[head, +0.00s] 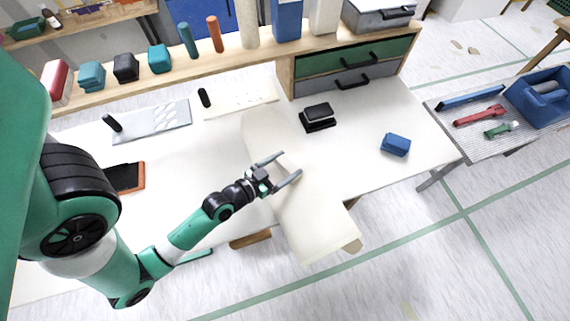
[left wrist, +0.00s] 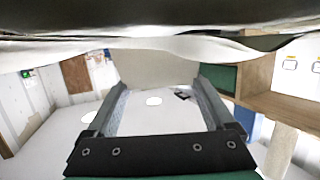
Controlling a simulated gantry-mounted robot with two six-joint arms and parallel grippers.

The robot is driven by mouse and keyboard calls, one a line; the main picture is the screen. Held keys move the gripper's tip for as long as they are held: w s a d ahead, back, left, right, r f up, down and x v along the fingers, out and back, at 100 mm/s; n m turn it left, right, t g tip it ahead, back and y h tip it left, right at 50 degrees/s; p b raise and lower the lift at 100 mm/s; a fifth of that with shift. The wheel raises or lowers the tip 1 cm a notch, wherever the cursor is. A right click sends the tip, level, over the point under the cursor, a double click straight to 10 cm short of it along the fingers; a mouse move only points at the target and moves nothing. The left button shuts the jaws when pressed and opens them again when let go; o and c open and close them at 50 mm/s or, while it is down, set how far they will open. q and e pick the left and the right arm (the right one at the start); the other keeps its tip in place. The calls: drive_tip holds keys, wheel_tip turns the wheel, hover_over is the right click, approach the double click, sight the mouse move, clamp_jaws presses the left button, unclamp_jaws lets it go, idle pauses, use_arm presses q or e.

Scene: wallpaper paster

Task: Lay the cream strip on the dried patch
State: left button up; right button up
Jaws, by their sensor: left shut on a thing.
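The cream strip (head: 318,222) is a long pale sheet. It lies across the white table and hangs over its front edge. My left gripper (head: 290,165) is over the strip near the table's front, its fingers well apart with part of the strip between them. In the left wrist view, a pale sheet (left wrist: 190,46) crosses close above the fingers of my left gripper (left wrist: 160,75). I cannot pick out the dried patch with certainty; part of the table is hidden under the strip. My right gripper is not in view.
A black block (head: 318,115) and a blue block (head: 395,144) stand on the table right of the strip. A grey plate (head: 150,122) and an orange-edged dark tray (head: 128,178) lie left. A drawer unit (head: 350,68) stands behind.

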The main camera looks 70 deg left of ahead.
use_arm(q)
drive_tip(key=shift+f+b, duration=0.55)
drive_tip(key=shift+b, duration=0.05)
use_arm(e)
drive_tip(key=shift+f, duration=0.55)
use_arm(q)
drive_tip(key=o, duration=1.4)
drive_tip(key=shift+o, duration=0.2)
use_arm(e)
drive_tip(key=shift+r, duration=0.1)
